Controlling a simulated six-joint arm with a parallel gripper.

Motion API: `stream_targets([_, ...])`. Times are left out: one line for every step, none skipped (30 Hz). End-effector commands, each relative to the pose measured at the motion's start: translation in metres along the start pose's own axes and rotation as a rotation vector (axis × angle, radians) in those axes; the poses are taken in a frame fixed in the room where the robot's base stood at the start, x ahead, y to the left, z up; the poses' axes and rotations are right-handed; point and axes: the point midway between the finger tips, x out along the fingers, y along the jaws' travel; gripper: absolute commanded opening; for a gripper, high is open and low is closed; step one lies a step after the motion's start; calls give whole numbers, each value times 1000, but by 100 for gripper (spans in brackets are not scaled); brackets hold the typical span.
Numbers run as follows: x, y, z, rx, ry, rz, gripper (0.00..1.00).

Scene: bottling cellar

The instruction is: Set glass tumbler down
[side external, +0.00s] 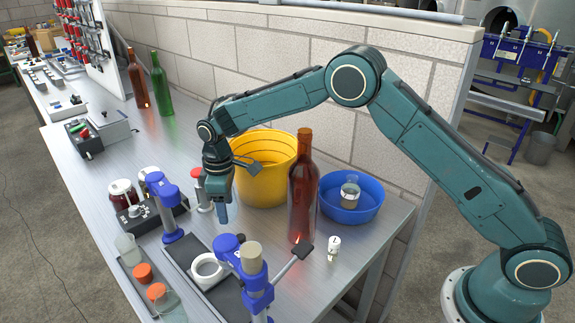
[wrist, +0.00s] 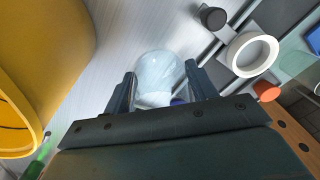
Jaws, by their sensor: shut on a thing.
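A clear glass tumbler (wrist: 158,72) shows between the two fingers of my gripper (wrist: 160,84) in the wrist view, with bare metal bench behind it. My gripper is shut on it. In the side view my gripper (side external: 222,212) points down over the bench (side external: 95,185), in front of the yellow bucket. The tumbler is hard to make out there, and I cannot tell whether its base touches the bench.
A yellow bucket (side external: 268,180) stands close behind my gripper. A brown bottle (side external: 303,190) and a blue bowl (side external: 337,212) holding a jar stand to the right. A fixture with a white ring (side external: 208,268) lies in front. Bare bench shows near the gripper.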

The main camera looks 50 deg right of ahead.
Motion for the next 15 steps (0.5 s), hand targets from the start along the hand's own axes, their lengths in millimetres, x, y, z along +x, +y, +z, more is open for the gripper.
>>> stream_targets([0,0,0,0,0,0,33])
stream_targets([0,0,0,0,0,0,33])
stream_targets([0,0,0,0,0,0,33])
stream_targets([1,0,0,0,0,0,33])
stream_targets([2,0,0,0,0,0,33])
stream_targets([4,0,0,0,-1,-1,33])
stream_targets([6,0,0,0,-1,-1,33])
stream_targets([8,0,0,0,-2,-1,33])
stream_targets([12,0,0,0,-2,-1,33])
stream_targets([16,0,0,0,-2,-1,33])
stream_targets([19,0,1,0,-2,-1,33])
stream_targets([24,0,0,0,-3,-1,33])
stream_targets([28,0,0,0,-2,-1,33])
stream_targets([31,0,0,0,-2,-1,33])
stream_targets([36,0,0,0,-2,-1,33])
